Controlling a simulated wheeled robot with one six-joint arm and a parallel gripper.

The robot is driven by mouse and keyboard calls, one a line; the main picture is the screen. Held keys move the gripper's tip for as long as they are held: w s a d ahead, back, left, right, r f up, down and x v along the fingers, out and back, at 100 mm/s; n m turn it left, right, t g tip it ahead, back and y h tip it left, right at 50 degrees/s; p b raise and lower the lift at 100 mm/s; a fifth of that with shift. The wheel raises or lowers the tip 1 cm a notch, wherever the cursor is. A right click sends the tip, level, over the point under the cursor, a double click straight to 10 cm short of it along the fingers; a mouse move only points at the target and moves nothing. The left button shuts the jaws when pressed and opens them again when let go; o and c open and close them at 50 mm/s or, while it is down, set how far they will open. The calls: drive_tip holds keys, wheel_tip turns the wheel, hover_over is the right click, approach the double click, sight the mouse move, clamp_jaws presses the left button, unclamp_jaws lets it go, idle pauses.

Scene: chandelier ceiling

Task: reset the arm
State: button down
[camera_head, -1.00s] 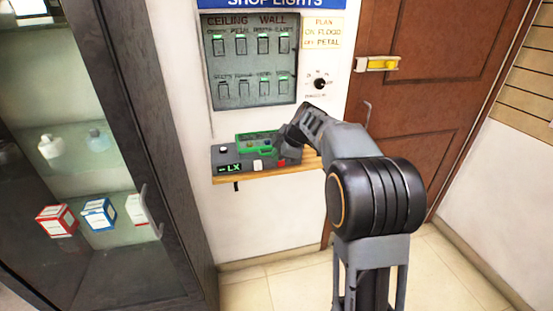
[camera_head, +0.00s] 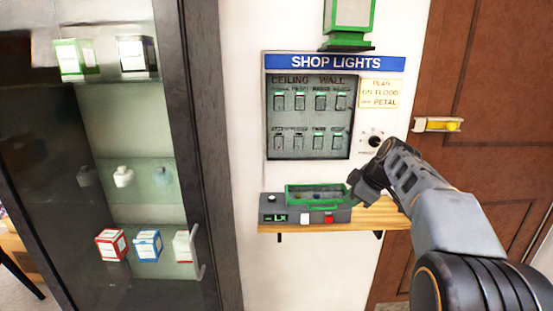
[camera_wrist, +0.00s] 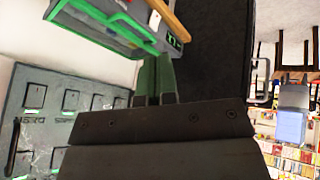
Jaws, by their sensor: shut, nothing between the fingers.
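My arm reaches in from the lower right in the head view. My gripper (camera_head: 358,186) is at its end, beside the right end of a grey device with a green-framed top (camera_head: 313,195) on a small wooden shelf (camera_head: 385,217). In the wrist view my gripper's fingers (camera_wrist: 155,82) are together and empty. The device (camera_wrist: 115,22) shows above them there. Whether the gripper touches it I cannot tell.
A switch panel (camera_head: 310,117) under a "SHOP LIGHTS" sign (camera_head: 335,62) hangs above the shelf, with a round knob (camera_head: 374,141) beside it. A dark-framed glass cabinet (camera_head: 200,150) stands left. A brown door (camera_head: 480,90) is at right.

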drive_tip(key=s+f+m+g+h, duration=0.1)
drive_tip(key=s+f+m, duration=0.2)
drive_tip(key=f+m, duration=0.25)
drive_tip(key=s+a+f+m+h+p, duration=0.1)
drive_tip(key=s+a+m+p, duration=0.2)
drive_tip(key=s, duration=0.7)
drive_tip(key=s+a+f+m+h+p, duration=0.1)
drive_tip(key=s+a+m, duration=0.3)
drive_tip(key=s, duration=0.7)
drive_tip(key=shift+s+f+g+h+p, duration=0.15)
drive_tip(key=shift+f+g+h+p, duration=0.25)
drive_tip(key=shift+p, duration=0.5)
drive_tip(key=shift+m, duration=0.25)
